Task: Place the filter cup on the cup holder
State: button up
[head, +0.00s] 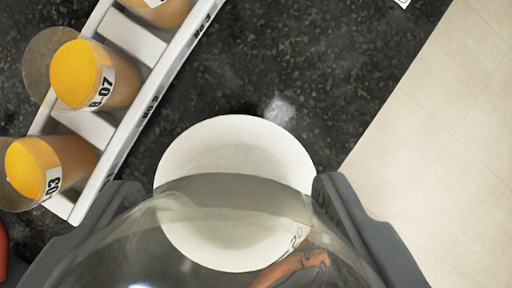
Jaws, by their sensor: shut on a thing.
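A white round cup (235,145), which I take for the filter cup, sits between the two dark grey fingers of my gripper (230,186), and they are shut on it. Its open mouth faces the camera, with a grey shadowed band across its inside. Dark marks like a label show at its lower right. A clear curved shell (190,245) covers its lower part in the view; I cannot tell whether the two are joined. A white rack (150,112) with slots is at the left; I cannot tell whether it is the cup holder.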

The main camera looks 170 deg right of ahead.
jog(key=shift+f, duration=2.65)
jog(key=shift+f, duration=0.1)
jog(key=o, duration=1)
jog(key=v, duration=1.2)
jog(key=shift+s, duration=0.1)
